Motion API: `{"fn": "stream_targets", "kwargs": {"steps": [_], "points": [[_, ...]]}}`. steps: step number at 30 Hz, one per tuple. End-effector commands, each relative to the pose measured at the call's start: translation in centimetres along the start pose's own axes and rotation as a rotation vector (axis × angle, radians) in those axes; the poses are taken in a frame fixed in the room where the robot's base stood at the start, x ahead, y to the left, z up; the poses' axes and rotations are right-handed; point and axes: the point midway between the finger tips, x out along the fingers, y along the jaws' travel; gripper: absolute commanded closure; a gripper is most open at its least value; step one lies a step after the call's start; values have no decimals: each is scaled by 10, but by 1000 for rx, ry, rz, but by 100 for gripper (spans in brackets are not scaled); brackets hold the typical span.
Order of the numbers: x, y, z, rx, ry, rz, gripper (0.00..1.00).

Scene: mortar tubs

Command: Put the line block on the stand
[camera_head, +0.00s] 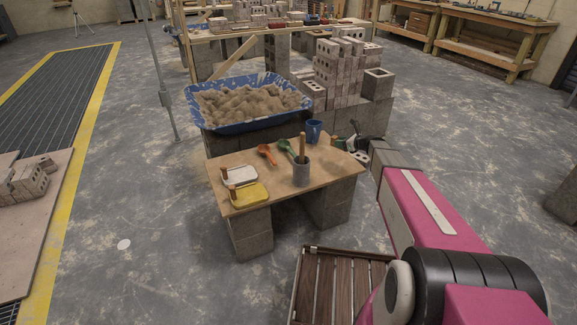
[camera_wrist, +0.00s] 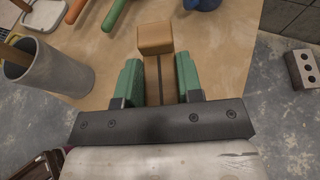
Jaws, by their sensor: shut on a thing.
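The line block (camera_wrist: 155,38) is a small tan wooden piece with a squared head and a narrower, dark-grooved part running back between my fingers. My gripper (camera_wrist: 160,75) has green fingers shut on that narrower part, and the head sticks out beyond the fingertips. In the head view my gripper (camera_head: 352,146) is at the right edge of the small wooden table (camera_head: 275,203). The block is small and partly hidden there. I cannot tell which thing is the stand.
A grey pot (camera_head: 301,172) with a wooden handle stands on the table. Orange (camera_head: 266,154) and green (camera_head: 286,147) tools, a blue cup (camera_head: 313,131), and white (camera_head: 238,175) and yellow (camera_head: 249,196) trays are there too. A blue sand tub (camera_head: 240,127) stands behind. A slatted crate (camera_head: 338,275) sits in front.

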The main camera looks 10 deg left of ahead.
Motion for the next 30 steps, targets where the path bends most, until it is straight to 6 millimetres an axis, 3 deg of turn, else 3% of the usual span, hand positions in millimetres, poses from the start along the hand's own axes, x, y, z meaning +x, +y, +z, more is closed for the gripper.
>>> {"fn": "stream_targets", "kwargs": {"steps": [18,26,30], "points": [[85,83,-34,0,0,3,90],[95,90,-41,1,0,-1,90],[102,90,-57,2,1,0,90]]}}
